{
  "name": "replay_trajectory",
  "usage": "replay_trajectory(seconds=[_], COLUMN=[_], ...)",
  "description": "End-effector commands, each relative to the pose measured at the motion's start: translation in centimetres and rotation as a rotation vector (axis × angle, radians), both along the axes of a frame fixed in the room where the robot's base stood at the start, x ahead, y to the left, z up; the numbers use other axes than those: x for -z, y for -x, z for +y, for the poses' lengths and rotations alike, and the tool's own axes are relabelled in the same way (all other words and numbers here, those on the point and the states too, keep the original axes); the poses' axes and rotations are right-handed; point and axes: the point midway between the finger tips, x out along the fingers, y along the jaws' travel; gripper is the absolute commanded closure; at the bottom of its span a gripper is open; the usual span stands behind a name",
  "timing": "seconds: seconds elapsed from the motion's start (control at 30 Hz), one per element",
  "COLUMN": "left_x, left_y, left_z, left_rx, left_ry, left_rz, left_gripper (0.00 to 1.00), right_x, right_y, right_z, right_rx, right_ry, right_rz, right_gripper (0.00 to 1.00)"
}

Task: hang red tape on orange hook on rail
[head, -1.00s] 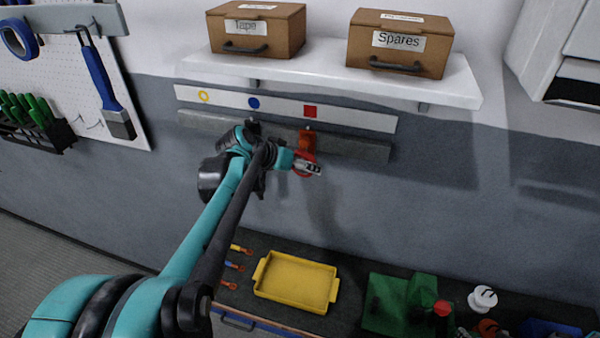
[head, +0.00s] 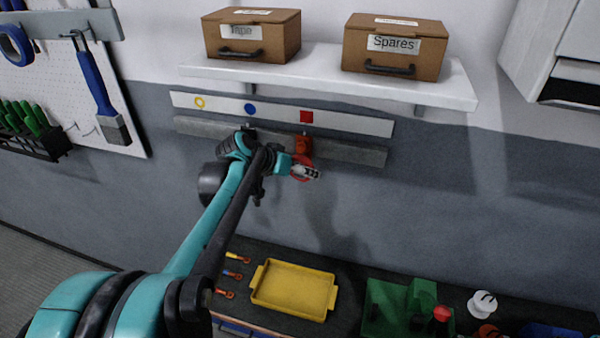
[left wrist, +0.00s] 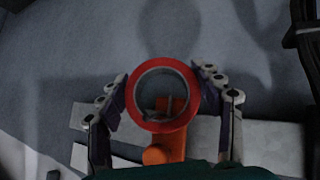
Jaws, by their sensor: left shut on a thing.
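My left gripper (head: 306,172) is at the wall rail (head: 350,154), just below and in front of the orange hook (head: 304,146). It is shut on the red tape (head: 298,164), which is partly hidden by the gripper in the head view. In the left wrist view the red tape (left wrist: 134,96) is a ring held between the two fingers (left wrist: 163,82). The orange hook (left wrist: 163,154) lines up with the ring, and part of it shows within the ring's opening. I cannot tell whether the hook passes through or stays behind. My right gripper is out of view.
A label strip (head: 350,124) with yellow, blue and red marks runs above the rail. A shelf (head: 330,82) above holds two brown boxes. Below, a bench carries a yellow tray (head: 293,287), a green bin (head: 388,308) and a white spool (head: 483,303).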

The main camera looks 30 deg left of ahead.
Motion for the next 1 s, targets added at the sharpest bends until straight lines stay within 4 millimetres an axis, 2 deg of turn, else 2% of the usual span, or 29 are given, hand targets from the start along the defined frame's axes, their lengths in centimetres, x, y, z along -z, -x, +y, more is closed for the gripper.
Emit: replay_trajectory(seconds=[0.03, 0.07, 0.1, 0.13, 0.57, 1.0], left_x=[0.3, 0.3, 0.3, 0.2, -0.4, -6.2], left_y=[0.1, 0.1, 0.1, 0.1, 0.6, 6.8], left_z=[0.0, 0.0, 0.0, 0.0, 0.2, 2.0], left_rx=[0.004, 0.003, 0.004, 0.002, -0.001, -0.003], left_ry=[-0.002, -0.003, -0.002, -0.002, 0.0, -0.001], left_rz=[0.005, 0.005, 0.005, 0.005, 0.002, 0.003], left_gripper=[0.68, 0.27, 0.16, 0.1, 0.1, 0.1], right_x=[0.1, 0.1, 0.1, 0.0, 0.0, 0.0], right_y=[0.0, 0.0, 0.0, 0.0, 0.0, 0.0], right_z=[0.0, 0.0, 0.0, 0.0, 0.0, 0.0], right_rx=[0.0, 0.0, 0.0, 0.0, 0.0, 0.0], right_ry=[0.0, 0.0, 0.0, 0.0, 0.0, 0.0], right_rz=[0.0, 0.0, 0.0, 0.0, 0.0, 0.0], right_gripper=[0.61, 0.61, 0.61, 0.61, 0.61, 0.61])
